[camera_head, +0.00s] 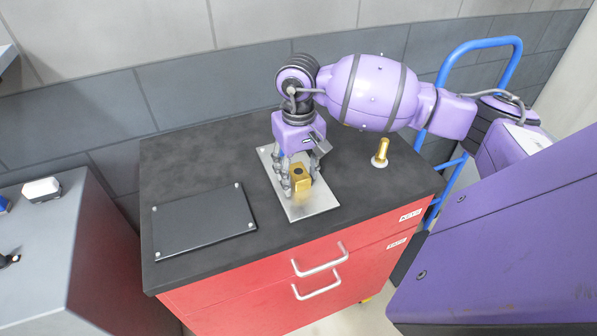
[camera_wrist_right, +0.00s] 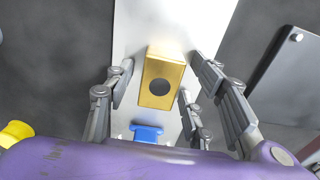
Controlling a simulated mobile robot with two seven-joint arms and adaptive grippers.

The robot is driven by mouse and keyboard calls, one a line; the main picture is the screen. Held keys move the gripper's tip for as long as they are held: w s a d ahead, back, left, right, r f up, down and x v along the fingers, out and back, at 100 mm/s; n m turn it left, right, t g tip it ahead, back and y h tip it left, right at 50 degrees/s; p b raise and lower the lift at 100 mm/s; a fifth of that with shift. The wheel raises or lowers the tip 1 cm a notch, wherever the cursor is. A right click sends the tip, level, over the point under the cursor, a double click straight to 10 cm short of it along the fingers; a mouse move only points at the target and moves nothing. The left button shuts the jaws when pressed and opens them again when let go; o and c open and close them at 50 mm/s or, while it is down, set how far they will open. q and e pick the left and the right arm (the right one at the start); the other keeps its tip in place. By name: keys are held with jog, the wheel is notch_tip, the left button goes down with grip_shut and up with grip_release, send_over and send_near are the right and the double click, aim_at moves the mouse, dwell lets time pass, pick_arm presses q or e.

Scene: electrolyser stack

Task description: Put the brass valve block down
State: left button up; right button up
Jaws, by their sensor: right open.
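The brass valve block (camera_head: 301,184) stands on a bright metal plate (camera_head: 318,207) on the dark top of a red drawer cabinet. It has a round dark hole in its top, which shows clearly in the wrist view (camera_wrist_right: 162,90). My right gripper (camera_head: 300,174) points down over the plate, its fingers spread on both sides of the block. In the wrist view the right gripper (camera_wrist_right: 159,72) is open, with gaps between its fingers and the block. The block's underside cannot be seen. My left gripper is in neither view.
A black plate (camera_head: 203,222) with corner bolts lies left on the cabinet top (camera_head: 215,155). A brass peg (camera_head: 381,150) on a white base stands at the right. A blue trolley frame (camera_head: 447,70) is behind the cabinet, and a grey bench (camera_head: 50,240) stands at left.

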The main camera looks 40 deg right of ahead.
aim_at(298, 171)
jog(key=shift+r, duration=0.4)
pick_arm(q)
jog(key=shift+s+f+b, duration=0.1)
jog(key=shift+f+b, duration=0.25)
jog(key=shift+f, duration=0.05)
pick_arm(e)
notch_tip(298, 171, up, 12)
jog(key=shift+f, duration=0.25)
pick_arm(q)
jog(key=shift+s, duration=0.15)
